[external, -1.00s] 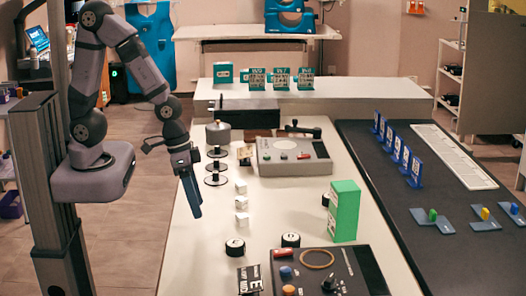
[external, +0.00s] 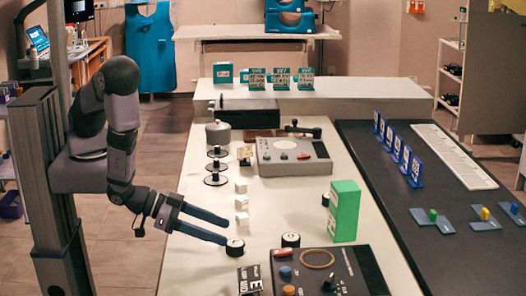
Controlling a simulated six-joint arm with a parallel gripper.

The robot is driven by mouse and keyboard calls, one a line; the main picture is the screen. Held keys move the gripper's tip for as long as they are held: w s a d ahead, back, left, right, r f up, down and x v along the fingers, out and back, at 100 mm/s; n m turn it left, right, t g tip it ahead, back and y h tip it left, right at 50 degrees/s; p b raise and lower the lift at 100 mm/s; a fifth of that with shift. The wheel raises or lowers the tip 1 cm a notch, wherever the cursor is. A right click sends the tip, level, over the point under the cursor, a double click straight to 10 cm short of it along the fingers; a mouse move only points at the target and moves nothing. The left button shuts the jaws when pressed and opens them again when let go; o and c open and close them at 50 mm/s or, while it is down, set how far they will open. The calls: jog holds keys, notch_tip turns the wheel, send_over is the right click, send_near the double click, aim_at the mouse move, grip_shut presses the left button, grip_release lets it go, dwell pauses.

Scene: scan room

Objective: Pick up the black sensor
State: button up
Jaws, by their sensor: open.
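Several short black round pieces with pale tops stand on the white table; which one is the black sensor I cannot tell for sure. One black round piece (external: 235,248) stands at the table's front left, close to my fingertips.
Small white cubes (external: 241,203) stand in a row behind my fingers, with a stack of black discs (external: 216,166) farther back. A dark control box (external: 362,272) and a black-and-white card (external: 249,279) lie in front. A grey device (external: 293,157) stands behind.

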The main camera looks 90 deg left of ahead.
aim_at(234, 243)
jog(key=shift+s+d+f+m, duration=0.4)
jog(key=shift+s+f, duration=0.1)
jog(key=shift+s, duration=0.2)
jog(key=shift+b+x, duration=0.55)
jog(key=shift+x, duration=0.55)
jog(key=shift+w+a, duration=0.15)
jog(key=shift+w, duration=0.1)
jog(key=shift+p+x, duration=1.15)
jog(key=shift+x, duration=1.2)
jog(key=shift+f, duration=0.1)
jog(key=c, duration=1.2)
